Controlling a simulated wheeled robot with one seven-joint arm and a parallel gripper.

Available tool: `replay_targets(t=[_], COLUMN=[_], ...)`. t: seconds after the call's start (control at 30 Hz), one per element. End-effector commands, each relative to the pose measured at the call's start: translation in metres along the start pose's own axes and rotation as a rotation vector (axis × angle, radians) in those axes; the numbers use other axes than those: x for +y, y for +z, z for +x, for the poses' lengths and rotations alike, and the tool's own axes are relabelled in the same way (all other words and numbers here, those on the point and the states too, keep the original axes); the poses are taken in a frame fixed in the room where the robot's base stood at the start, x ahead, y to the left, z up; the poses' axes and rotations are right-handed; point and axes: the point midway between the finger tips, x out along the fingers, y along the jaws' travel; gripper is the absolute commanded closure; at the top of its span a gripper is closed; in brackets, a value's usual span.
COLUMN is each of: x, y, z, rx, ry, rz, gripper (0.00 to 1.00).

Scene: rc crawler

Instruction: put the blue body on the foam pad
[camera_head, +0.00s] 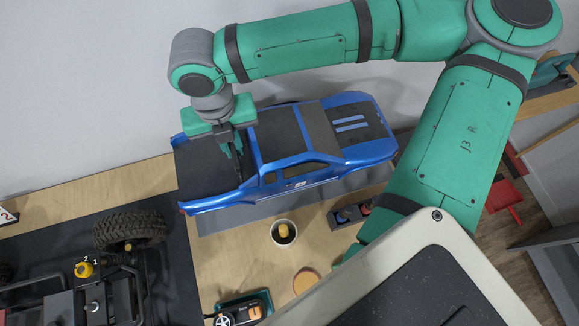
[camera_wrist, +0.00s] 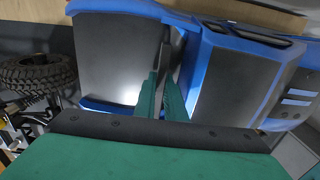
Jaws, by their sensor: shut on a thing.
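The blue body (camera_head: 325,165), a truck shell with dark bed, roof and hood panels, lies lengthwise near the wall. A grey slab, which looks like the foam pad (camera_head: 240,218), shows along its near side under it. I cannot tell whether the body touches the pad or hangs just above. My gripper (camera_head: 238,165) points down behind the cab, shut on the body there. In the wrist view the fingers (camera_wrist: 165,80) close at the edge between the bed and cab of the blue body (camera_wrist: 205,65). The exact grip spot is partly hidden.
A chassis with a black tire (camera_head: 130,228) lies on a dark mat at left. On the wooden bench stand a cup (camera_head: 284,240) with a yellow thing, a round tan disc (camera_head: 305,281), a teal tray (camera_head: 262,296) and a dark holder (camera_head: 350,215). The wall is close behind.

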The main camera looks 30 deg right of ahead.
Motion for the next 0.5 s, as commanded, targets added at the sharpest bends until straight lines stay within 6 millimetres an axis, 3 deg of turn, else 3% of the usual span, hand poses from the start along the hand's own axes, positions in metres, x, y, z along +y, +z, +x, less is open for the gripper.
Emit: replay_targets(t=[0.27, 0.5], x=[-0.007, -0.006], y=[0.006, 0.006], z=[0.017, 0.054], rx=[0.001, 0.001], ry=[0.000, 0.000], rz=[-0.009, -0.009], gripper=[1.00, 1.00])
